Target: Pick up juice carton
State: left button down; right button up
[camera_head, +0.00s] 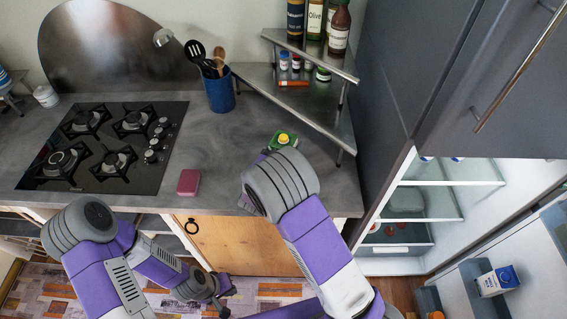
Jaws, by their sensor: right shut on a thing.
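The juice carton (283,139) is green with a yellow-orange cap. It is at the counter's right part, in front of the corner shelf; its lower part is hidden behind my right arm. My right gripper (268,154) is mostly hidden by its own wrist and is shut on the carton. I cannot tell whether the carton touches the counter. My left gripper (225,294) is low in front of the cabinet, above the floor, with its fingers apart and empty.
A gas hob (103,147) fills the counter's left. A metal corner shelf (300,105) holds bottles. The fridge (440,204) is open at right, with a white-blue carton (497,281) in its door.

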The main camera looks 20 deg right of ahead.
grip_shut()
jog(key=shift+r, duration=0.15)
